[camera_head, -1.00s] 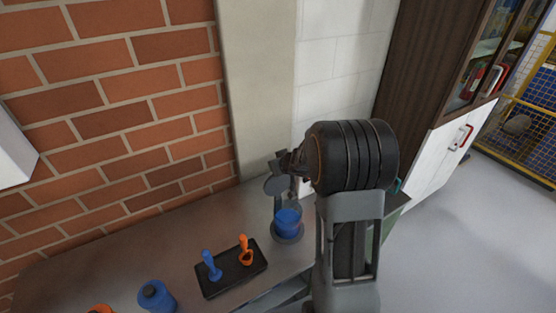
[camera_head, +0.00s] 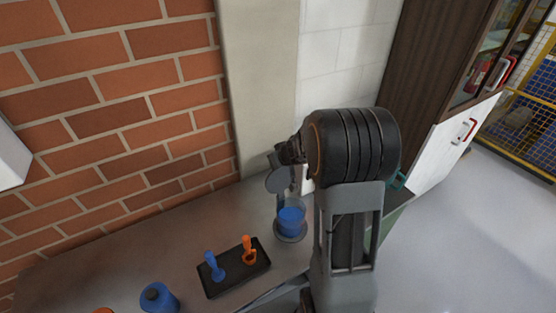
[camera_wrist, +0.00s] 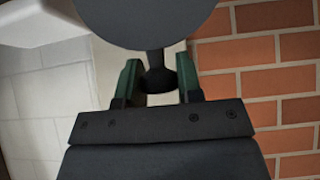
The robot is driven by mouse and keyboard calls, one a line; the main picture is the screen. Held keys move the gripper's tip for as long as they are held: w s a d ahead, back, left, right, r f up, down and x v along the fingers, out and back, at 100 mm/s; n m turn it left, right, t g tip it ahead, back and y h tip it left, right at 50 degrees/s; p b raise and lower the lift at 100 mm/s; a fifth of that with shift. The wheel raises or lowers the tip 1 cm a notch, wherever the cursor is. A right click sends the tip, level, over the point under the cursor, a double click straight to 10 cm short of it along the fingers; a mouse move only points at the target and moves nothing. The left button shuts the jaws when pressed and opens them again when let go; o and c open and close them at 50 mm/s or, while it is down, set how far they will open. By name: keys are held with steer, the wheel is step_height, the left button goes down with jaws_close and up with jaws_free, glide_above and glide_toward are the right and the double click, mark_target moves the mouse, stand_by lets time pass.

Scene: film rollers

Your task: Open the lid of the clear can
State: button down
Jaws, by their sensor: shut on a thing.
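The clear can (camera_head: 291,222) stands upright on the counter in the head view, with blue content inside and its top uncovered. The grey round lid (camera_head: 279,181) is up off the can, tilted, above and slightly left of it. My gripper (camera_head: 277,160) is at the lid, partly hidden by my wrist. In the wrist view, my gripper (camera_wrist: 155,75) has its green fingers on both sides of the lid's dark knob, and the lid's grey disc (camera_wrist: 155,18) fills the top. The can is not visible in the wrist view.
On the counter (camera_head: 120,250), a black tray (camera_head: 235,270) holds a blue tool (camera_head: 214,267) and an orange tool (camera_head: 249,250). A blue film roller (camera_head: 159,298) lies at the front left. The brick wall (camera_head: 110,90) runs behind the counter.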

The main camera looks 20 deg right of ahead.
steer(key=c, duration=0.8)
jaws_free()
steer(key=shift+s+f, duration=0.1)
steer(key=shift+f, duration=0.15)
steer(key=shift+r, duration=0.1)
steer(key=shift+s+r, duration=0.2)
steer(key=shift+r, duration=0.2)
steer(key=v, duration=1.3)
steer(key=shift+d+f, duration=0.1)
